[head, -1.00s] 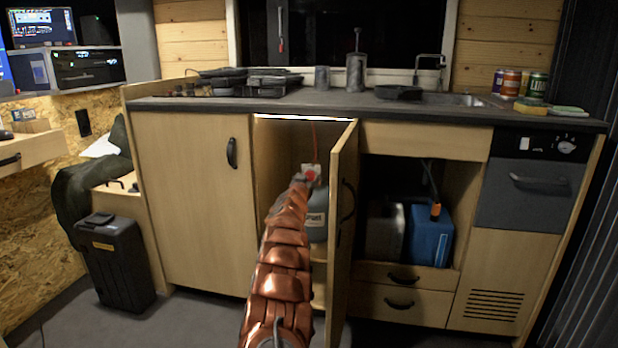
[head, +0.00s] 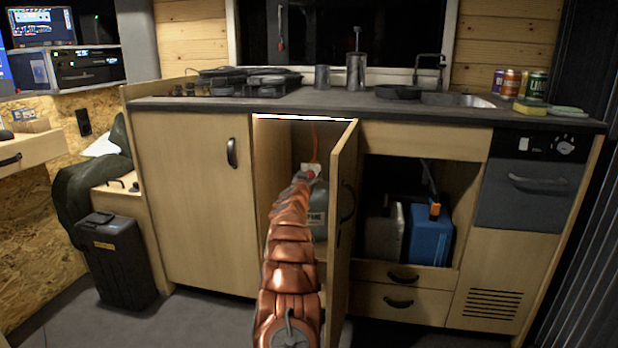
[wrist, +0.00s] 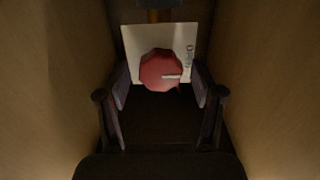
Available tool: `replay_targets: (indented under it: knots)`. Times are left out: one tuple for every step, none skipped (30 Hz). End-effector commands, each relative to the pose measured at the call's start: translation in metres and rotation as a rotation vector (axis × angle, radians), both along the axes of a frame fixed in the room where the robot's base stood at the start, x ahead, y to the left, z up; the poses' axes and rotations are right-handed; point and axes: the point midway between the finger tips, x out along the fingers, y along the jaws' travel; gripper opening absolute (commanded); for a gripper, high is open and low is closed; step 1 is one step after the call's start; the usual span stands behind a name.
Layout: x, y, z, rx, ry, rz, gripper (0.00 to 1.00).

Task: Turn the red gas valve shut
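The red gas valve (wrist: 161,70) is a faceted knob with a pale mark on its face. It sits in front of a white card (wrist: 190,40) with partly legible lettering. In the wrist view my gripper (wrist: 160,98) is open, with one finger on each side just below the knob. I cannot tell whether either finger touches it. In the head view only a small bit of the red valve (head: 311,174) shows past my arm. The grey gas bottle (head: 318,222) stands in the open cabinet, partly hidden by my arm.
The cabinet door (head: 341,230) stands open just right of my arm. The left cabinet door (head: 197,200) is closed. Cabinet walls lie close on both sides of my gripper. A blue canister (head: 430,236) stands in the open bay to the right.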

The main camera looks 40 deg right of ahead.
Motion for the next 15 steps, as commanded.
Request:
replay_targets:
  knots:
    - [0.0001, 0.0001, 0.0001, 0.000, 0.000, 0.000, 0.59]
    - [0.0000, 0.0001, 0.0000, 0.000, 0.000, 0.000, 0.56]
    - [0.0001, 0.0002, 0.0000, 0.000, 0.000, 0.000, 0.52]
    - [0.0001, 0.0002, 0.0000, 0.000, 0.000, 0.000, 0.49]
    - [0.0001, 0.0002, 0.0001, 0.000, 0.000, 0.000, 0.46]
    - [0.0001, 0.0002, 0.0001, 0.000, 0.000, 0.000, 0.42]
    - [0.0001, 0.0002, 0.0001, 0.000, 0.000, 0.000, 0.39]
    - [0.0000, 0.0001, 0.0002, 0.000, 0.000, 0.000, 0.35]
    - [0.0000, 0.0001, 0.0001, 0.000, 0.000, 0.000, 0.31]
    - [0.0000, 0.0001, 0.0001, 0.000, 0.000, 0.000, 0.28]
    - [0.0000, 0.0001, 0.0000, 0.000, 0.000, 0.000, 0.25]
    - [-0.0001, 0.0001, 0.0000, 0.000, 0.000, 0.000, 0.21]
    - [-0.0001, 0.0001, 0.0000, 0.000, 0.000, 0.000, 0.18]
    - [-0.0001, 0.0001, 0.0000, 0.000, 0.000, 0.000, 0.15]
    - [-0.0001, 0.0000, 0.0000, 0.000, 0.000, 0.000, 0.10]
